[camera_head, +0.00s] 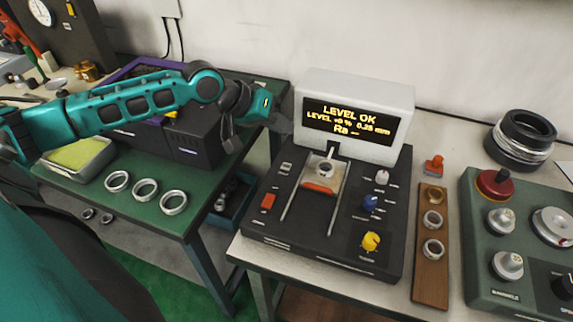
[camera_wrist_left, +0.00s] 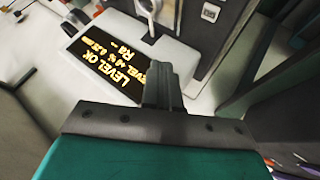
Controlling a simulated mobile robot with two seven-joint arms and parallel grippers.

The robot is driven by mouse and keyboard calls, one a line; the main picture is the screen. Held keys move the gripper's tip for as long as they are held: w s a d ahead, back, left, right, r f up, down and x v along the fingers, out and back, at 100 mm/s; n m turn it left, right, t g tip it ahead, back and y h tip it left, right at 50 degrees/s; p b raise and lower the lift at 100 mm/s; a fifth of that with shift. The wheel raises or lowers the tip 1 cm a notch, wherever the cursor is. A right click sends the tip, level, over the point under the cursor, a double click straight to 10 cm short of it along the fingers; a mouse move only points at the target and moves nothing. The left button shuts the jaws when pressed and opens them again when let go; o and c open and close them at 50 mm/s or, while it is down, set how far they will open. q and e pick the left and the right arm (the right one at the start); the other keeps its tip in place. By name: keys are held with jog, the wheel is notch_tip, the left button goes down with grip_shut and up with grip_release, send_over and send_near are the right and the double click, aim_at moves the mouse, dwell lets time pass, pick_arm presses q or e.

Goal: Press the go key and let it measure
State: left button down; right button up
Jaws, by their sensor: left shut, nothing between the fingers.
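The measuring device (camera_head: 290,222) is a black panel with a white display housing behind it. Its screen (camera_head: 346,121) reads "LEVEL OK", a second level line with 0.25 mm, and "Ra" followed by dashes. A red-orange key (camera_head: 268,201) sits at the panel's left; I cannot read its label. A metal ring (camera_head: 324,169) sits on the stage in the middle, under the probe. My left gripper (camera_head: 283,124) is shut and empty, raised left of the display housing. The left wrist view shows its closed fingers (camera_wrist_left: 161,85) in front of the screen (camera_wrist_left: 103,64). My right gripper is out of view.
A wooden strip (camera_head: 430,270) with rings and a green machine (camera_head: 480,270) lie further right. Several rings lie on the green bench (camera_head: 90,190) at left. A gap separates the tables.

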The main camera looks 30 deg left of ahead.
aim_at(282, 167)
pick_arm(q)
notch_tip(282, 167, down, 4)
jog(key=shift+r, duration=0.15)
notch_tip(282, 167, down, 3)
jog(key=b, duration=0.3)
jog(key=shift+r, duration=0.2)
jog(key=shift+f, duration=0.95)
jog(key=shift+f, duration=0.15)
dwell(0.8)
jog(key=shift+f, duration=0.25)
